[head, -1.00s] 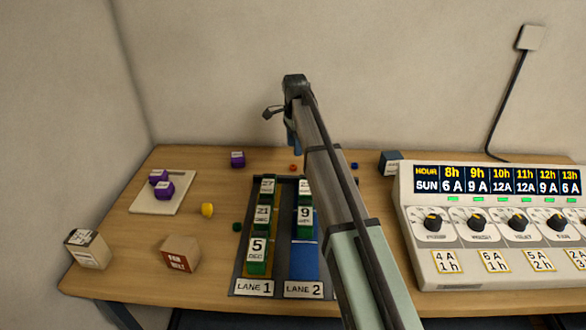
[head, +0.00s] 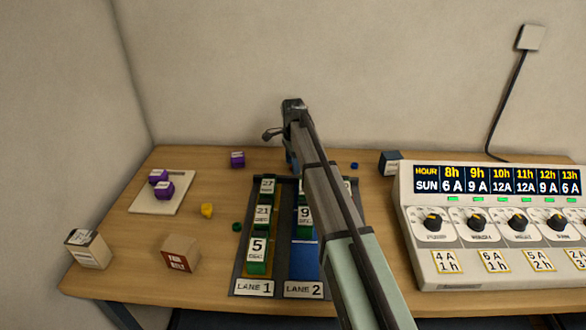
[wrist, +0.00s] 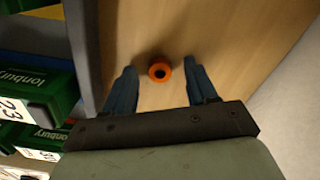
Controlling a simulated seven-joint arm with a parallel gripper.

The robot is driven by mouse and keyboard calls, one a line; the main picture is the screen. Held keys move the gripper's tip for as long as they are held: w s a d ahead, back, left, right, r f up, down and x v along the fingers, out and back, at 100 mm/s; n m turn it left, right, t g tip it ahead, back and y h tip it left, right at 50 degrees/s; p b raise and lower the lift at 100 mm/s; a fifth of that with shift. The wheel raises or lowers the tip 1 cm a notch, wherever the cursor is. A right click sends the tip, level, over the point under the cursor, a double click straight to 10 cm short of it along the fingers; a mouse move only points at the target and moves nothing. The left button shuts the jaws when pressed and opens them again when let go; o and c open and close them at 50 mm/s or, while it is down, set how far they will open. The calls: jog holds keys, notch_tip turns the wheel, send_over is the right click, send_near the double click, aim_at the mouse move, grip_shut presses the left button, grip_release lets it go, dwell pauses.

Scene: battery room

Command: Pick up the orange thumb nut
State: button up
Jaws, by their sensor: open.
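The orange thumb nut (wrist: 160,70) lies on the wooden table in the wrist view, a small ring with a dark hole in its middle. It sits between the two blue fingers of my gripper (wrist: 160,82), close to their tips, with a gap on each side. My gripper is open and empty. In the head view my gripper (head: 293,165) is low over the table behind the lane rack, and the nut is hidden there behind it.
The two-lane rack (head: 236,278) with green boxes stands just in front of my gripper; its side shows left of the nut in the wrist view. The wall is close behind.

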grip_shut()
dwell(0.3)
